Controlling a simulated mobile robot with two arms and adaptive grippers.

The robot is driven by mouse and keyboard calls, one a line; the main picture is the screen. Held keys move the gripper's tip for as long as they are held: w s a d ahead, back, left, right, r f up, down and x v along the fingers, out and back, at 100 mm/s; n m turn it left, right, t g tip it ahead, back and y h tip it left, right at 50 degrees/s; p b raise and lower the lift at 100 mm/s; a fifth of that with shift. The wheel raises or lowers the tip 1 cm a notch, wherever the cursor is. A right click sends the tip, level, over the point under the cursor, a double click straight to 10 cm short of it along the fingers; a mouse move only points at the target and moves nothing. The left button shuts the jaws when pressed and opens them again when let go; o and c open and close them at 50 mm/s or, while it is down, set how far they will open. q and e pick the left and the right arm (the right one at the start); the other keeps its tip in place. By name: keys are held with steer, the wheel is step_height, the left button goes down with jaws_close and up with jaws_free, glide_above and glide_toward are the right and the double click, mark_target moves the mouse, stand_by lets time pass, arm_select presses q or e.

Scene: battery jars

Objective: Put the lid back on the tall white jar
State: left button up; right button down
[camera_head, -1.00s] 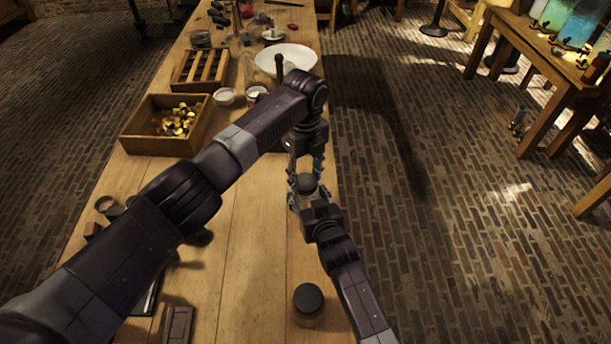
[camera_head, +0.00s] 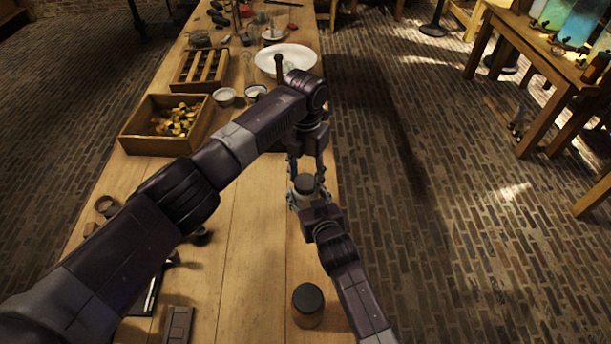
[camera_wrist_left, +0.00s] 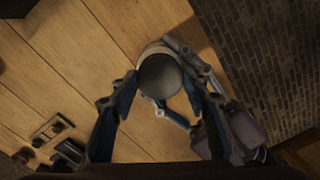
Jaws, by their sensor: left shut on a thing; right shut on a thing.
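A dark round lid (camera_head: 305,183) is at the mouth of a pale jar (camera_head: 303,199); whether it is fully seated I cannot tell. In the left wrist view the lid (camera_wrist_left: 160,76) covers most of the jar, whose whitish rim (camera_wrist_left: 152,48) shows past one edge. My left gripper (camera_head: 305,174) comes from above, its fingers on either side of the lid, shut on it. My right gripper (camera_head: 305,203) is shut around the jar's body from the near side. The fingers hide much of the jar, so its height and base are hidden.
A squat jar with a dark lid (camera_head: 308,300) stands near the front right edge of the table (camera_head: 240,260). A wooden box (camera_head: 150,147) of brass pieces, a slotted wooden tray (camera_head: 190,88), small cups and a white bowl (camera_head: 287,60) lie farther back. The table's right edge is close to my grippers.

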arm_select(q)
steer(key=o, duration=0.7)
steer(key=shift+r, duration=0.1)
steer(key=shift+r, duration=2.2)
steer(key=shift+c, duration=0.4)
